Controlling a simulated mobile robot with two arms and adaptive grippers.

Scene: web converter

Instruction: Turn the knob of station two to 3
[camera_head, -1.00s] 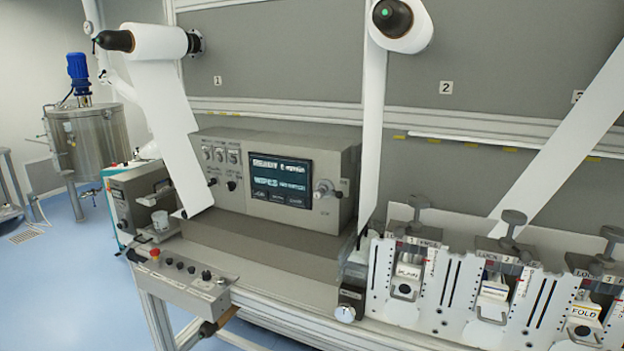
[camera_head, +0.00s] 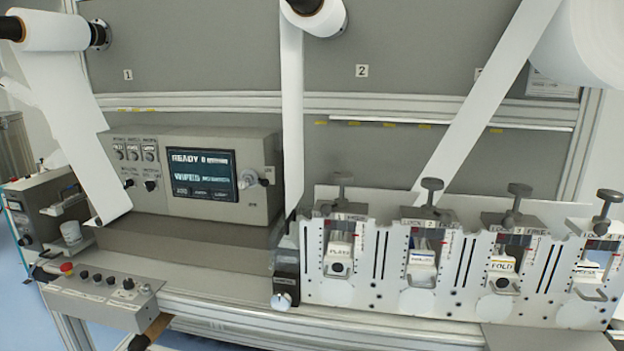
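A row of several slotted stations fills the lower right. The second station from the left (camera_head: 424,252) has a label strip reading LOCK, 2 and FREE. A grey knob (camera_head: 432,185) on a threaded stem stands above it. A white-labelled block (camera_head: 421,262) sits in its opening; its text is too small to read. Red markings and a dark slotted scale flank the opening, but I cannot read the setting. A white round knob (camera_head: 282,300) sits on a dark box at the row's left end. Neither of my grippers is in view.
Neighbouring stations have similar knobs (camera_head: 342,180) (camera_head: 520,190). White web strips (camera_head: 475,115) run down from rolls behind the row. A control panel with a READY screen (camera_head: 201,175) stands left. A button box with a red button (camera_head: 66,268) juts out at lower left.

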